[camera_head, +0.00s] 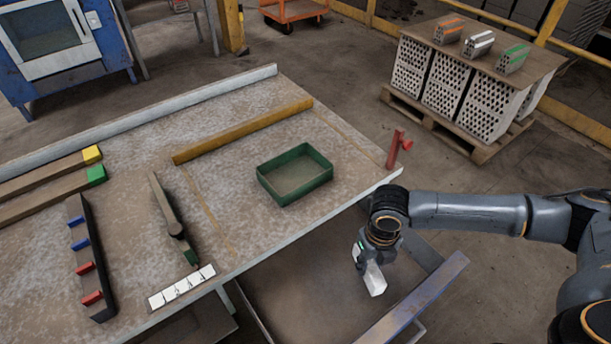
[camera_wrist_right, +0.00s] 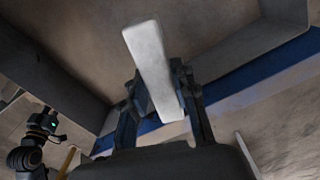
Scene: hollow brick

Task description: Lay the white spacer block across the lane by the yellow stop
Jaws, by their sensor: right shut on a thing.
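The white spacer block (camera_head: 375,280) is in my right gripper (camera_head: 366,260), which is shut on it. The block hangs past the table's near right edge, over a lower grey surface. In the right wrist view the block (camera_wrist_right: 150,65) sits tilted between the fingers, its long end sticking out. A yellow bar (camera_head: 242,132) lies across the grey table (camera_head: 135,140). Left of it are two long brown bars, one with a yellow end (camera_head: 92,154), one with a green end (camera_head: 96,174). A dark arm, apparently my left (camera_wrist_right: 42,125), shows at left; its fingers are unclear.
A green tray (camera_head: 295,192) and a red post (camera_head: 396,148) are near the right corner. A dark rack with red and blue clips (camera_head: 88,255), a dark tool (camera_head: 170,210) and a white marked strip (camera_head: 181,287) lie at front left. A brick pallet (camera_head: 460,85) stands behind.

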